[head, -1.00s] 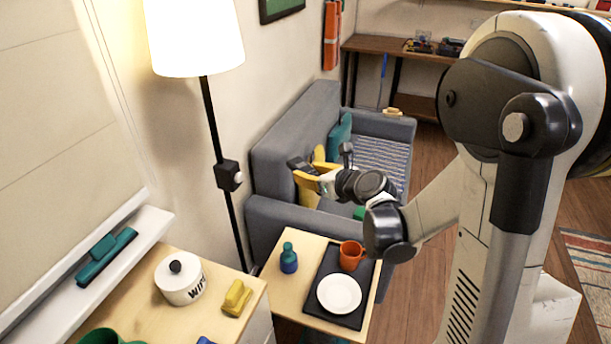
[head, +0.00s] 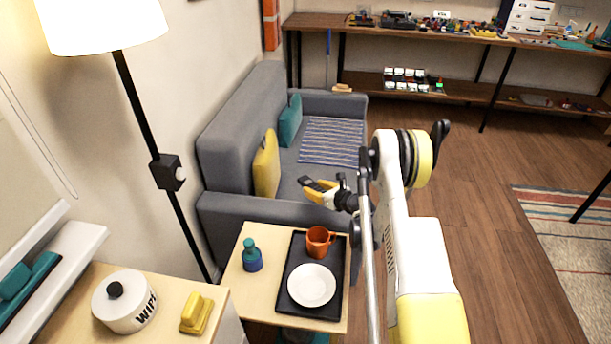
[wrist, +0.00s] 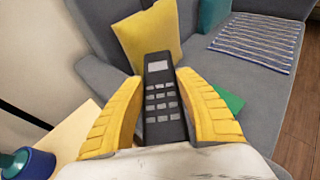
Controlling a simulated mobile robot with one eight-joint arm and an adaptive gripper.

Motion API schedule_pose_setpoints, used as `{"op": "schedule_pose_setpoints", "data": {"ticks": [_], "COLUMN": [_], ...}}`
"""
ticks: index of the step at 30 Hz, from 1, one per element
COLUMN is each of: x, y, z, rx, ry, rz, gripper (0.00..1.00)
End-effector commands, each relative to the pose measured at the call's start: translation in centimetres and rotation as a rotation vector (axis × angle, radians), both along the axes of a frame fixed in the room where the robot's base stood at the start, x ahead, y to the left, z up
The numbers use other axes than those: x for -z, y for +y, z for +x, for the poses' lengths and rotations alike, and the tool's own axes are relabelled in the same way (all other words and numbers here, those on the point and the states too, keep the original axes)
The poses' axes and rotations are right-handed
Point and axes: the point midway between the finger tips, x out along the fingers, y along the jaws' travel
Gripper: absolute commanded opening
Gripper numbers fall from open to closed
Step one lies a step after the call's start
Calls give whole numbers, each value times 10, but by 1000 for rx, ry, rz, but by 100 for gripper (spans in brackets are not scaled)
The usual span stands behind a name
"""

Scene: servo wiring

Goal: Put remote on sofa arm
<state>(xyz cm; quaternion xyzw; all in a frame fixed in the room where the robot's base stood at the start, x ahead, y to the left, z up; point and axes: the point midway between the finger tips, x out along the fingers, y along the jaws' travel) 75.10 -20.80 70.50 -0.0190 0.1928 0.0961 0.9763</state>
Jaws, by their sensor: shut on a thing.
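My gripper (head: 322,190) has yellow fingers and is shut on the remote (head: 306,182), a dark handset with grey keys. In the wrist view the remote (wrist: 160,95) stands between the two yellow fingers (wrist: 165,115), its far end pointing toward the sofa. The grey sofa (head: 240,115) stands along the wall. Its near arm (head: 262,211) is behind the side table, and its far arm (head: 325,103) is at the back. My gripper holds the remote above the seat side of the near arm. In the wrist view a sofa arm (wrist: 100,75) shows left of the remote.
A yellow cushion (head: 266,165), a teal cushion (head: 290,121) and a striped blanket (head: 332,142) are on the sofa. The side table (head: 243,292) bears a bottle (head: 251,256) and a black tray (head: 299,250) with an orange mug (head: 319,241) and white plate (head: 311,286). A floor lamp (head: 141,108) stands left.

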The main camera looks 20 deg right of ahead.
Motion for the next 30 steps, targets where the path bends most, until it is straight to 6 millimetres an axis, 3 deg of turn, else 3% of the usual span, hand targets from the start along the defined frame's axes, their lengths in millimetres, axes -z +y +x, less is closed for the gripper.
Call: {"op": "schedule_pose_setpoints", "data": {"ticks": [3,21,30], "x": [20,79,92], "y": [-6,-8,-8], "z": [-1,-2,-2], "rx": [4,5,5], "ry": [-1,1,2], "rz": [0,-1,-1], "gripper": [3,3,3]}}
